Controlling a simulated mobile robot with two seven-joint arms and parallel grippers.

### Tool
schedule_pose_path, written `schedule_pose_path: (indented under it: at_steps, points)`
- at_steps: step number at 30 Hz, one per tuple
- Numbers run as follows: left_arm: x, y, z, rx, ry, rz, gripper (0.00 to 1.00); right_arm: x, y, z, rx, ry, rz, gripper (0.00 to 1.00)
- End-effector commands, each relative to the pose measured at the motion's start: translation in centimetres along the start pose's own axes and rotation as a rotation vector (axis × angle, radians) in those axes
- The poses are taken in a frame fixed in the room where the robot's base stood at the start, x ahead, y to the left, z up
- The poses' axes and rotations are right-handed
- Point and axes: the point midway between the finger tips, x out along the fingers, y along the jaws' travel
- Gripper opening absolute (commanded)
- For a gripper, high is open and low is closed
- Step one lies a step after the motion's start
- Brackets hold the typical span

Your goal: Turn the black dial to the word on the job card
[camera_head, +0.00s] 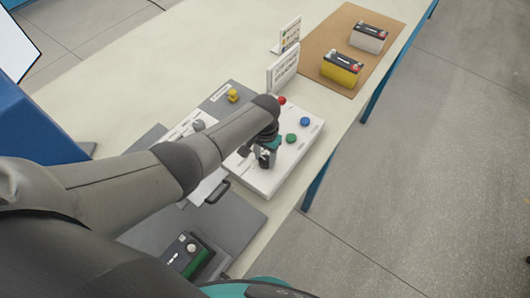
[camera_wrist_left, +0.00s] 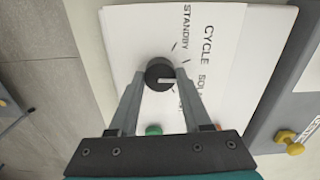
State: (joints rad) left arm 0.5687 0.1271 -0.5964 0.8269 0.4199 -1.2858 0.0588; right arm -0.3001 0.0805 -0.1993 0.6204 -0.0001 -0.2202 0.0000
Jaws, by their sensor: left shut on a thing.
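The black dial (camera_wrist_left: 160,73) sits on a white panel (camera_wrist_left: 135,22), with a white pointer mark aimed roughly right in the left wrist view. Words stand beside it: STANDBY (camera_wrist_left: 187,27), CYCLE (camera_wrist_left: 208,45) and others partly hidden by a finger. My left gripper (camera_wrist_left: 158,78) is shut on the dial, one finger on each side. In the head view the left gripper (camera_head: 265,157) is over the white panel (camera_head: 262,184) and hides the dial. A standing white card (camera_head: 283,70) has print too small to read. My right gripper is not in view.
Red (camera_head: 281,100), green (camera_head: 291,138) and blue (camera_head: 304,121) buttons are on the panel near the gripper. A yellow knob (camera_head: 232,96) is behind my arm. Two batteries (camera_head: 341,68) stand on a brown mat (camera_head: 318,57). Another battery (camera_head: 186,252) is at the front.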

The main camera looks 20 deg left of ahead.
Motion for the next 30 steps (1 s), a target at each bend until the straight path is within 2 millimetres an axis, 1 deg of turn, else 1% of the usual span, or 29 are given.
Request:
schedule_pose_path:
  at_steps: [1,3,12,24,30]
  points:
    - [-0.2,0.1,0.0,-0.044,0.000,0.003,0.00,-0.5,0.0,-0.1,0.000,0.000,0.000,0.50]
    - [-0.2,0.1,0.0,-0.111,0.000,0.003,0.00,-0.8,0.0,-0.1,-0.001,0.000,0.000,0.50]
    - [-0.2,0.1,-0.1,-0.396,0.000,0.003,0.00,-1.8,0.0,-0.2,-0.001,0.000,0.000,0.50]
    - [-0.1,0.1,-0.1,-0.768,0.001,0.003,0.00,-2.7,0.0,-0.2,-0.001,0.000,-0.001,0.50]
    - [-0.1,0.0,-0.1,-0.926,0.002,0.002,0.00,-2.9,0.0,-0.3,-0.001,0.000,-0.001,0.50]
